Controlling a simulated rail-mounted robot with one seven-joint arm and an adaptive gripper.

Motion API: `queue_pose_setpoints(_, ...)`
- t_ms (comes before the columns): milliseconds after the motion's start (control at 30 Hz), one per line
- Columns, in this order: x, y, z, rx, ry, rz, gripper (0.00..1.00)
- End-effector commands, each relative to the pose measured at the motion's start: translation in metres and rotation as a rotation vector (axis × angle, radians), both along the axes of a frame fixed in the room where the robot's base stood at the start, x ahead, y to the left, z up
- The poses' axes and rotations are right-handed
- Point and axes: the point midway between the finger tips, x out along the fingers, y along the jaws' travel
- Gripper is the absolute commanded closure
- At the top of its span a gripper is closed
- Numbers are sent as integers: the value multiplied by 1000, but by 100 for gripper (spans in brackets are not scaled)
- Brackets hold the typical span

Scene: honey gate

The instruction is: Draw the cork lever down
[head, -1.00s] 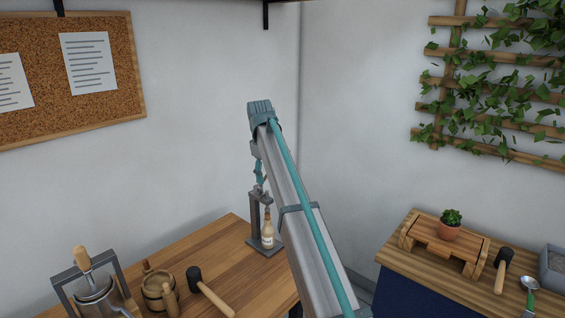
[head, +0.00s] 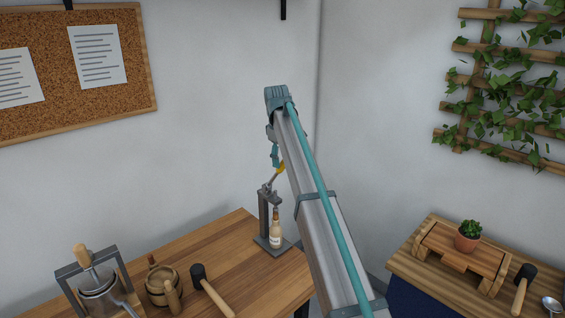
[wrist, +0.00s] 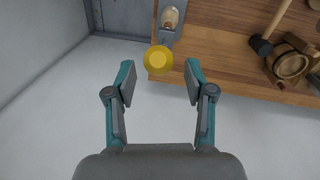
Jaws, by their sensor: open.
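The corking press (head: 264,215) stands at the far end of the wooden table, with a pale bottle (head: 275,233) upright in it. Its grey lever (head: 273,179) slants up to the right and ends in a yellow knob (head: 282,168), partly hidden by my arm in the head view. In the wrist view the round yellow knob (wrist: 158,59) is between and slightly beyond the fingertips of my gripper (wrist: 160,78). My gripper is open and empty, with clear space on both sides of the knob. The bottle top also shows in the wrist view (wrist: 171,17).
A mallet (head: 210,287), a wooden mug (head: 163,286) and a metal pot in a frame (head: 99,289) are on the near part of the table. A side bench at right holds a potted plant (head: 468,236) and another mallet (head: 523,288). Walls stand close behind.

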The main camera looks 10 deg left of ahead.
Motion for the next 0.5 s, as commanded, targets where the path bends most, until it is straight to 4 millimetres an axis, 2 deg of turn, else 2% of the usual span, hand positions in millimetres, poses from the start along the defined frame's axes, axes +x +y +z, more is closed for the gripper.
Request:
queue_pose_setpoints(200,2,-2,-24,0,0,0,46)
queue_pose_setpoints(500,3,-2,-32,0,0,0,46)
